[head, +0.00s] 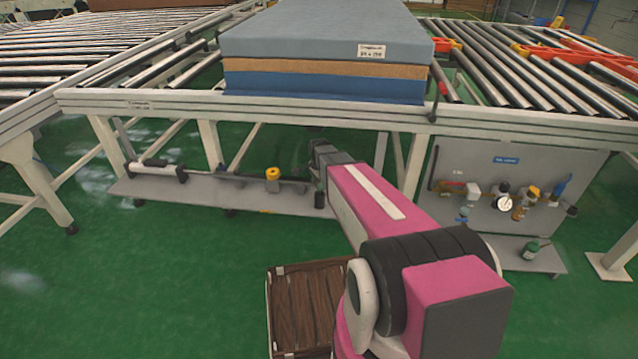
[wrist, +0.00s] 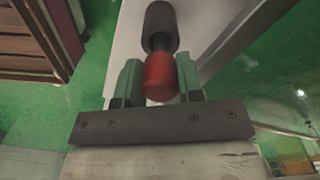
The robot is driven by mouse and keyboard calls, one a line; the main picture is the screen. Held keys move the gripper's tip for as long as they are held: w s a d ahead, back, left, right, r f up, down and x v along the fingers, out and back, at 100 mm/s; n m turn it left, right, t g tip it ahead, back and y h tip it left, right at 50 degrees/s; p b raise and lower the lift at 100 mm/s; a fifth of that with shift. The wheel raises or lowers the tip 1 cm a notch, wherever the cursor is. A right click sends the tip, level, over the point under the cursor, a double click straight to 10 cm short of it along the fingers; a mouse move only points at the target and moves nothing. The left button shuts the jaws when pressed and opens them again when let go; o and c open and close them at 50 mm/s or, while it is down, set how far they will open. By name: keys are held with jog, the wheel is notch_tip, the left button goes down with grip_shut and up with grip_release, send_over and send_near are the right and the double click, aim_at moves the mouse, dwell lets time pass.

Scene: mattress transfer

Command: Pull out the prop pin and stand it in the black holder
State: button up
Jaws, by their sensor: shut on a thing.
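In the wrist view the prop pin's red knob (wrist: 160,77) sits between the two green fingers of my gripper (wrist: 158,80), which is shut on it. A short dark neck joins the knob to a black cylinder (wrist: 161,25), which looks like the black holder, against the grey shelf. I cannot tell how far the pin is inside it. In the head view the black holder (head: 320,199) stands at the right end of the low grey shelf, and my gripper (head: 319,183) is right above it. The pin is hidden there.
The low shelf (head: 240,195) also carries a rod-like tool (head: 160,170) and a yellow-topped part (head: 272,178). A grey mattress (head: 320,35) lies on the conveyor frame above. A brown crate (head: 305,295) stands on the floor, and a valve panel (head: 505,185) is at the right.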

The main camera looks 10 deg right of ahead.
jog(key=shift+f, duration=1.1)
jog(key=o, duration=1.1)
notch_tip(320, 180, up, 11)
jog(key=shift+f, duration=0.15)
jog(key=shift+s+d+r+n, duration=0.1)
jog(key=shift+s+r+n, duration=0.1)
jog(key=shift+s+n, duration=2.8)
jog(key=shift+s+r+n, duration=0.2)
jog(key=shift+s+n, duration=1.6)
jog(key=shift+s, duration=2.25)
jog(key=shift+s+d+r+n, duration=0.1)
jog(key=shift+s+r+n, duration=0.1)
jog(key=shift+s+n, duration=2.8)
